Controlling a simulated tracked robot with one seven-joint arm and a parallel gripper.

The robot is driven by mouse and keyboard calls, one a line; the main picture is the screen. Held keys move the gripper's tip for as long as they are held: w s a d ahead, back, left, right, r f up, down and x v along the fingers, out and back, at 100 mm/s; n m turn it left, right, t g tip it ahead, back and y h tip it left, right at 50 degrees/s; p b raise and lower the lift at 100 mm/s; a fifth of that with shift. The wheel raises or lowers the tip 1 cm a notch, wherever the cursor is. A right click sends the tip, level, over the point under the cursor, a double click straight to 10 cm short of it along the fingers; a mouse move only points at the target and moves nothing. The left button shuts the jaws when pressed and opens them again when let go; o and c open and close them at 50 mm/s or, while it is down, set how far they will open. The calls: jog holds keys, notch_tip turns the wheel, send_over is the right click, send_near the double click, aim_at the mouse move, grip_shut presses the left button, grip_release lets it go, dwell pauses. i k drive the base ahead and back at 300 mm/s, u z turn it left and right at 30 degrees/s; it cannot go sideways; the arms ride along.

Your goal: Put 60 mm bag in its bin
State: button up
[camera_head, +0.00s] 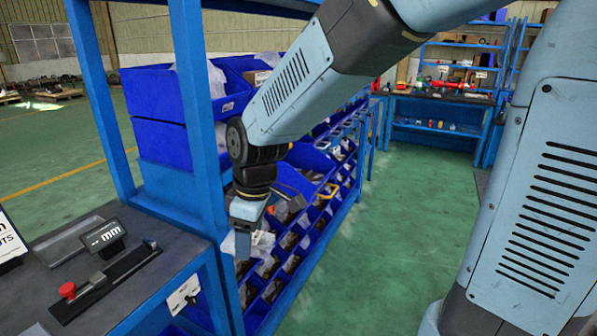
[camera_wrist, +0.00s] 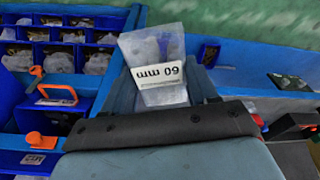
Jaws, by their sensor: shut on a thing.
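My gripper (camera_head: 247,222) hangs beside the front of the blue bin rack, at the near end. It is shut on a clear plastic bag with a white label (camera_wrist: 158,75). The label reads "60 mm" upside down in the wrist view. The bag sticks out beyond the fingertips, and part of it shows pale at my gripper in the head view (camera_head: 263,240). The rack of small blue bins (camera_wrist: 40,45) lies to the left in the wrist view, and many hold bagged parts. I cannot read which bin is for 60 mm.
A workbench (camera_head: 120,275) with a "mm" display (camera_head: 103,235) and a red-knobbed slide stands at the left. A blue rack post (camera_head: 198,120) stands close to my arm. An orange-handled item (camera_wrist: 57,95) sits in a nearby bin. Green floor (camera_head: 400,230) right of the rack is clear.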

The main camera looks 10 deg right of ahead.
aim_at(287, 167)
jog(key=u, duration=0.05)
jog(key=i, duration=0.4)
jog(key=z, duration=0.2)
jog(key=k, duration=0.9)
jog(key=u, duration=0.2)
jog(key=i, duration=1.4)
jog(key=z, duration=0.15)
